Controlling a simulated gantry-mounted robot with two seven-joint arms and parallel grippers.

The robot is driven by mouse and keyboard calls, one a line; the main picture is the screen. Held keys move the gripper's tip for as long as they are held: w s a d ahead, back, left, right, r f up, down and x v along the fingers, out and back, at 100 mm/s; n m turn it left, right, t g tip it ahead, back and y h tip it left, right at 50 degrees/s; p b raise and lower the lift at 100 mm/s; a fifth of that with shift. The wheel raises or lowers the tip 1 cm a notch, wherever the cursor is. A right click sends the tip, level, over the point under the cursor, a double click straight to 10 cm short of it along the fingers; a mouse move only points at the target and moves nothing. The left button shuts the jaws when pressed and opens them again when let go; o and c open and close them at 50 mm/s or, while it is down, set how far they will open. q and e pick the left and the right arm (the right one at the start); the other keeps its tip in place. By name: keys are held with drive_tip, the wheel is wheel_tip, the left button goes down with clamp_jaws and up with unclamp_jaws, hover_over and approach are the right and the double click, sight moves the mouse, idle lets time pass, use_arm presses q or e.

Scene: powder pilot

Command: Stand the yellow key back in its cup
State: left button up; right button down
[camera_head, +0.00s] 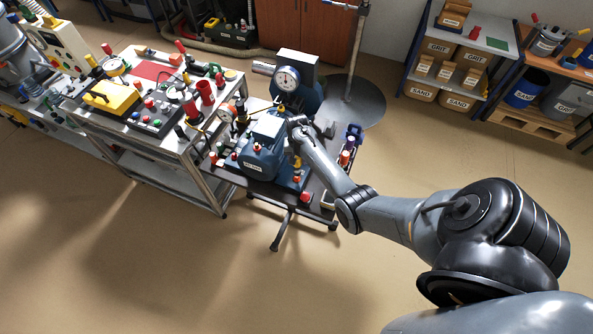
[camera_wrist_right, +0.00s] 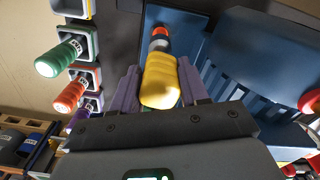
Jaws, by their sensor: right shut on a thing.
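The yellow key (camera_wrist_right: 160,80) is between the two purple fingers of my right gripper (camera_wrist_right: 160,88), which is shut on it. Its far end has a grey collar and an orange-red tip, above a blue surface. In the head view my right gripper (camera_head: 296,146) is over the right side of the blue pump-like machine, small and partly hidden by my wrist. I make out no left gripper.
Green (camera_wrist_right: 60,57), orange (camera_wrist_right: 70,93) and purple keys stand in the cup row. A steel cart (camera_head: 185,150) with tools is at left. Shelves (camera_head: 450,75) stand back right. The floor in front is free.

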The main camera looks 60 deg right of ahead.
drive_tip(key=shift+s+r+p, duration=0.3)
drive_tip(key=shift+s+p, duration=0.15)
drive_tip(key=shift+p, duration=0.15)
drive_tip(key=s+a+f+p, duration=0.1)
drive_tip(key=s+p, duration=0.3)
drive_tip(key=s, duration=1.2)
drive_tip(key=shift+a+f+p, duration=0.25)
drive_tip(key=shift+f+p, duration=0.1)
drive_tip(key=shift+f, duration=0.05)
drive_tip(key=shift+r+p, duration=0.1)
drive_tip(key=shift+p, duration=0.25)
drive_tip(key=shift+p, duration=0.35)
